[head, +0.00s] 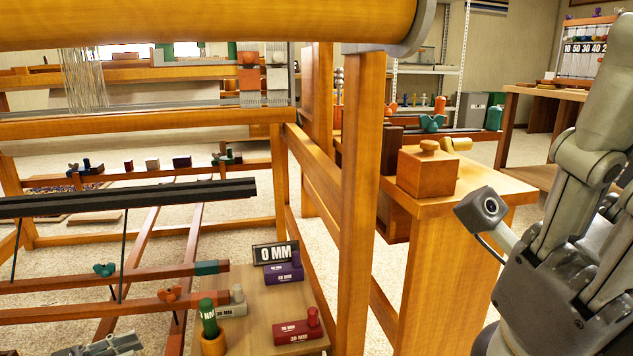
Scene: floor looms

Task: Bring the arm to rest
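My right gripper (598,150) fills the right edge, large and close to the camera, with its grey fingers pointing up. Its fingertips run toward or past the frame edge, and I see nothing held between the visible finger parts. A small camera on its wrist sticks out to the left, in front of the wooden bench. My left gripper (104,346) shows only as a small grey piece at the bottom left edge, below the loom's lower rails. Most of it is cut off, so its opening is hidden.
The loom's wooden post (361,200) and thick top beam (200,22) stand close in front. A bench (487,191) carries a wooden box (427,172). A low board (262,312) holds labelled blocks, including a red one (298,329), and a "0 MM" sign (276,253).

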